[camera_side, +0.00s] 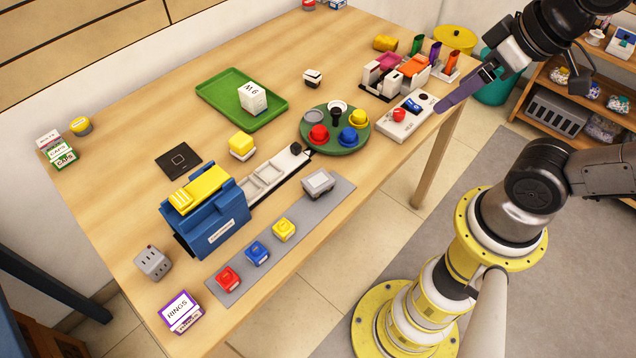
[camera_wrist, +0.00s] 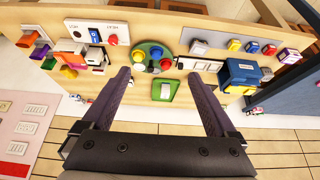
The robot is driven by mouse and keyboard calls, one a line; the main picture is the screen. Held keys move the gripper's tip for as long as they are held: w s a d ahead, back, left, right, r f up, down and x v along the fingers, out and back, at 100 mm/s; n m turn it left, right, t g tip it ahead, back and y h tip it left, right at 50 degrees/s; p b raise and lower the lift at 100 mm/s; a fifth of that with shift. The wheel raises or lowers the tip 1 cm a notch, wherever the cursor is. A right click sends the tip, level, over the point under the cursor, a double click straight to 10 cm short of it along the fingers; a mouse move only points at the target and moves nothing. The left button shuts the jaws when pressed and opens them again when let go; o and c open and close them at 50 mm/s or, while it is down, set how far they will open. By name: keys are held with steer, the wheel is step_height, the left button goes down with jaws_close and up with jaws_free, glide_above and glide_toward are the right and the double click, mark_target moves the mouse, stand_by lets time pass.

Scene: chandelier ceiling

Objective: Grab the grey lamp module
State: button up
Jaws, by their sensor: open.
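The grey lamp module (camera_side: 318,182) looks to be the light grey block with a pale top at the far right end of the grey strip (camera_side: 240,283). It also shows small in the wrist view (camera_wrist: 200,46), near the top. My gripper (camera_side: 442,106) is high at the right side of the table, near the white switch panel, well apart from the module. In the wrist view its two dark purple fingers (camera_wrist: 159,75) are spread wide with nothing held between them. The side view shows the fingers edge-on.
Red (camera_side: 228,279), blue (camera_side: 257,253) and yellow (camera_side: 284,230) modules share the strip. Nearby are a green round tray (camera_side: 333,146), a blue box (camera_side: 212,230), a white switch panel (camera_side: 392,130) and a green tray (camera_side: 212,88). A grey cube (camera_side: 152,262) stands near the left.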

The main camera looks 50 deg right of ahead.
steer(key=n+g+y, duration=0.1)
steer(key=n+g, duration=0.4)
steer(key=n, duration=1.1)
glide_above(318, 180)
steer(key=f, duration=1.9)
steer(key=shift+s+d, duration=0.25)
steer(key=shift+s, duration=0.05)
steer(key=shift+w+a+f, duration=0.15)
steer(key=shift+f, duration=1.45)
steer(key=shift+w+a+f, duration=0.1)
steer(key=shift+w+f, duration=0.05)
steer(key=shift+f, duration=1.4)
steer(key=c, duration=1.4)
steer(key=shift+r, duration=0.1)
steer(key=shift+c, duration=0.2)
